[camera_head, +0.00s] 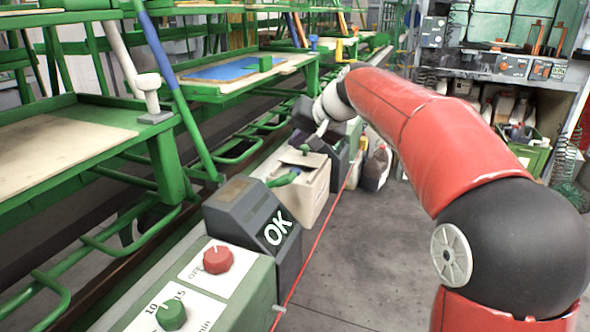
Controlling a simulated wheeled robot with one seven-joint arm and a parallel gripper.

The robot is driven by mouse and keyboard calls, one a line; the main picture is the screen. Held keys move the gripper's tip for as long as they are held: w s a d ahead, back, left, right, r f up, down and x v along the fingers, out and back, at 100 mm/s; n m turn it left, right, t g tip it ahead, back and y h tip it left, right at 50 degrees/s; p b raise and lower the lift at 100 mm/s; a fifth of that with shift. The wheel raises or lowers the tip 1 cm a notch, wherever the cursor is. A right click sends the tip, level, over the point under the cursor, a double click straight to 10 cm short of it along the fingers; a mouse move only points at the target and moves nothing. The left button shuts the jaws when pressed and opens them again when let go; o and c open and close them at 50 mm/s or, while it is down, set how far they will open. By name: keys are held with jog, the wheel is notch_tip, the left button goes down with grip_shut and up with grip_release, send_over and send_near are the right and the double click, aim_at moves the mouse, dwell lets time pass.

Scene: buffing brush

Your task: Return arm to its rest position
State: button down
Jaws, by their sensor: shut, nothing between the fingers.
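My red arm (445,135) with black joints reaches from the lower right corner to the upper middle of the view. It ends in a white wrist part (332,104) above the row of control boxes. My gripper (321,129) is small and far off at that end, pointing down. It looks shut, and I see nothing held in it. Its fingertips are hard to make out against the dark boxes behind. I cannot tell whether it touches anything there.
Green-framed workbenches (75,130) line the left side. A dark box reading OK (262,225) stands by a panel with a red knob (217,259) and a green knob (171,315). A pale carton (305,190) stands beyond. Shelves (510,75) fill the back right. Grey floor (370,260) is clear.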

jog(key=s+d+f+h, duration=0.2)
jog(key=s+d+f, duration=0.3)
jog(key=s, duration=0.6)
jog(key=s+d+f+h, duration=0.2)
jog(key=s+d+f, duration=0.3)
jog(key=s, duration=0.7)
jog(key=s+d+f+h, duration=0.2)
jog(key=s+d+f, duration=0.3)
jog(key=s, duration=0.6)
jog(key=shift+s+d+g+h, duration=0.3)
jog(key=shift+d+g, duration=0.1)
jog(key=shift+d, duration=0.75)
